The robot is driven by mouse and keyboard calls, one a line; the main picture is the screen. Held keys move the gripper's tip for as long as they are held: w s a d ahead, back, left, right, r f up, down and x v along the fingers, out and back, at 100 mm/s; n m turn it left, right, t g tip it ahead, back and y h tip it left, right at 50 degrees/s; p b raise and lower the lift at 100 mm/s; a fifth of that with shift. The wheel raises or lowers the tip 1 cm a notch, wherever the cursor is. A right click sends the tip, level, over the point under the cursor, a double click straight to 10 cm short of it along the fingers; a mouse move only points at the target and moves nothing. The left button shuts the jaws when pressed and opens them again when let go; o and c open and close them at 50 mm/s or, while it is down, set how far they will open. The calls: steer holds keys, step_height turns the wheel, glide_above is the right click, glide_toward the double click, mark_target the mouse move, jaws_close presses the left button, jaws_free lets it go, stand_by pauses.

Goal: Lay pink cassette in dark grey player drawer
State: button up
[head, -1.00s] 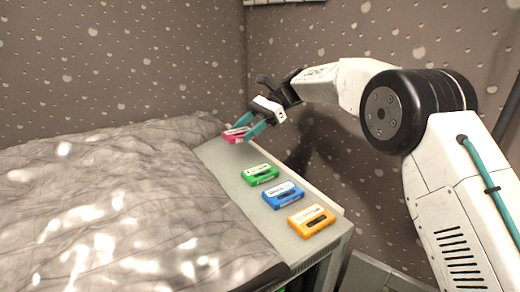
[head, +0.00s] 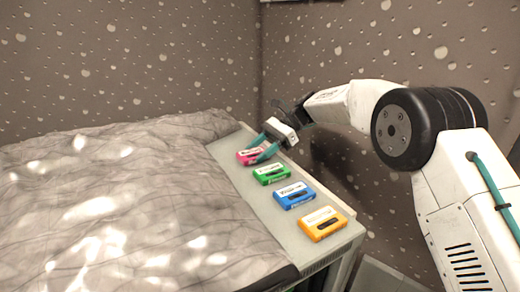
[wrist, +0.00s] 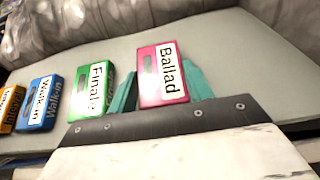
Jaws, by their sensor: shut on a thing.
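The pink cassette (head: 249,157), with a white label reading "Ballad", is at the far end of a row of cassettes on the pale shelf (head: 262,208). It also shows in the wrist view (wrist: 150,88). My gripper (head: 263,148) is shut on it, with one teal finger on each side. The cassette looks flat and at or close to the shelf surface; I cannot tell whether it touches. The dark grey player and its drawer do not show in either view.
Green (head: 271,175), blue (head: 294,195) and orange (head: 322,224) cassettes lie in a row on the shelf, the green one close beside the pink. A rumpled grey cover (head: 120,205) lies left of the shelf. A speckled wall (head: 340,50) stands behind.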

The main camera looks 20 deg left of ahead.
steer(key=o, duration=1)
steer(key=shift+f, duration=0.1)
